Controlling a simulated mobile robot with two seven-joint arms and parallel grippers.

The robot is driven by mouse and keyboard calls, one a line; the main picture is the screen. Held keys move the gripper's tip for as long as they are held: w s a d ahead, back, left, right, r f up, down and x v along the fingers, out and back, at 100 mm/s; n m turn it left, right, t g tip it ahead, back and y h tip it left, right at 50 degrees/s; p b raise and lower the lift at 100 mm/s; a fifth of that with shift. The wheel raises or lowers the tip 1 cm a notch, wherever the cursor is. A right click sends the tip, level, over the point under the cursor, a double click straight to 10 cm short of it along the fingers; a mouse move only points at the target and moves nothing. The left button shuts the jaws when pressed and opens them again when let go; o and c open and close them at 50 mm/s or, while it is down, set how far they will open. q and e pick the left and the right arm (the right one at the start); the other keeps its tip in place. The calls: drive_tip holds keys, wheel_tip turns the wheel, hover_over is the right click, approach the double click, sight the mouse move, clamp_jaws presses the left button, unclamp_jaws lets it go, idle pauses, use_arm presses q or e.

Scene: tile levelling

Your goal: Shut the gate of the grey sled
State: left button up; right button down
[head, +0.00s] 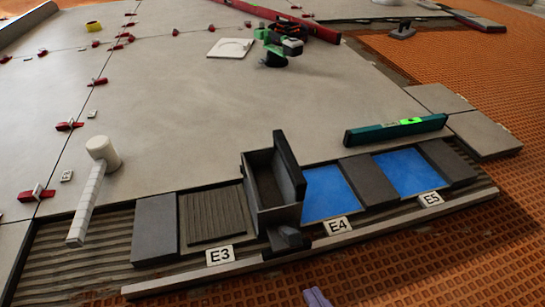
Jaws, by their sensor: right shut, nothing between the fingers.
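The grey sled (251,192) is an open-topped dark box standing across the strip between the slots marked E3 and E4. Its inside looks dark brown. A taller dark plate (289,165) stands up along its right side, rising above the rim; it looks like the gate, raised. A dark block (288,240) juts from the sled's front foot over the pale rail. My right gripper (317,297) shows only as small lavender fingertips at the bottom edge. It is shut and empty, in front of the sled and apart from it. My left gripper is out of view.
Blue slots (328,193) and grey tiles lie right of the sled, with a teal level (396,129) behind. A white mallet (103,150) lies at left. A pale rail (200,277) runs along the front. Orange matting (430,270) in front is clear. A green tool (278,45) stands far back.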

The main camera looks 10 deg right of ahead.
sight(289, 234)
drive_tip(key=b+x, duration=0.2)
drive_tip(key=x, duration=0.2)
drive_tip(key=shift+w+f, duration=0.1)
drive_tip(key=shift+f, duration=0.3)
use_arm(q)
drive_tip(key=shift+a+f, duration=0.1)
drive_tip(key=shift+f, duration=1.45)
use_arm(e)
drive_tip(key=shift+w+r, duration=1.55)
drive_tip(key=shift+w, duration=0.15)
